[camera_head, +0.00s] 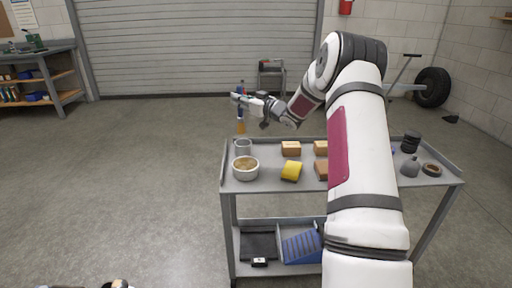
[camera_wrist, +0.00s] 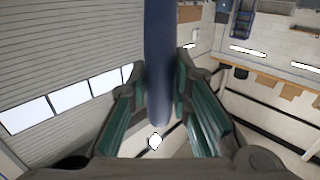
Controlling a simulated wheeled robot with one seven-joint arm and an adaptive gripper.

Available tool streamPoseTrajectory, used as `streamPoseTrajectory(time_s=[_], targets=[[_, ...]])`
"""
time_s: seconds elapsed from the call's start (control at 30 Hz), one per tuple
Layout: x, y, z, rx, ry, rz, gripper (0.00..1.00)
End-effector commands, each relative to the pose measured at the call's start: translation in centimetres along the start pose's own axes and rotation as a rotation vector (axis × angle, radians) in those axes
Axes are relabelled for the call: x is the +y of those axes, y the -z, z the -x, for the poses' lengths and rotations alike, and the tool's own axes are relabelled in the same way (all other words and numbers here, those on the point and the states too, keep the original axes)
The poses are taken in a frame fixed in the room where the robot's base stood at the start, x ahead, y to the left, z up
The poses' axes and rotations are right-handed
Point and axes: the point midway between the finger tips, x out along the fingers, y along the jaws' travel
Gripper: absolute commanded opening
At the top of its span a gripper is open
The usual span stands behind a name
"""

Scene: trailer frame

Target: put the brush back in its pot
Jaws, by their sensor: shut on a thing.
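The brush (camera_head: 241,127) hangs upright from my gripper, its tan end down and its blue handle up. My gripper (camera_head: 238,99) is shut on the handle, well above the back left corner of the cart. In the wrist view the blue handle (camera_wrist: 158,60) runs between the two green-padded fingers. The pot is probably the grey cylinder (camera_head: 243,147) standing at the cart's back left corner. In the head view the brush's lower end shows just above its rim, apart from it. I cannot tell their distance in depth. The pot is not seen in the wrist view.
The grey cart (camera_head: 270,184) has a raised rim. A round bowl (camera_head: 246,169) with brown contents stands in front of the pot. A yellow sponge-like block (camera_head: 291,171) and brown blocks (camera_head: 291,149) lie to the right. My arm hides the cart's middle right.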

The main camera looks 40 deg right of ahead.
Motion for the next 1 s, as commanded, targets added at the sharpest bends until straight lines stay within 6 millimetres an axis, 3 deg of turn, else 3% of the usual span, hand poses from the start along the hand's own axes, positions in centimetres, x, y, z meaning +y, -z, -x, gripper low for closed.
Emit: streamPoseTrajectory(time_s=[0.13, 0.3, 0.57, 0.8, 1.0], targets=[[0.0, -0.9, 0.0, 0.002, 0.004, -0.001, 0.0], [0.1, -3.7, 0.0, 0.001, 0.003, -0.003, 0.0], [0.1, -6.2, 0.0, 0.002, 0.003, -0.001, 0.0], [0.1, -9.7, 0.0, 0.002, 0.002, -0.001, 0.0], [0.1, -9.8, 0.0, 0.003, 0.002, 0.001, 0.0]])
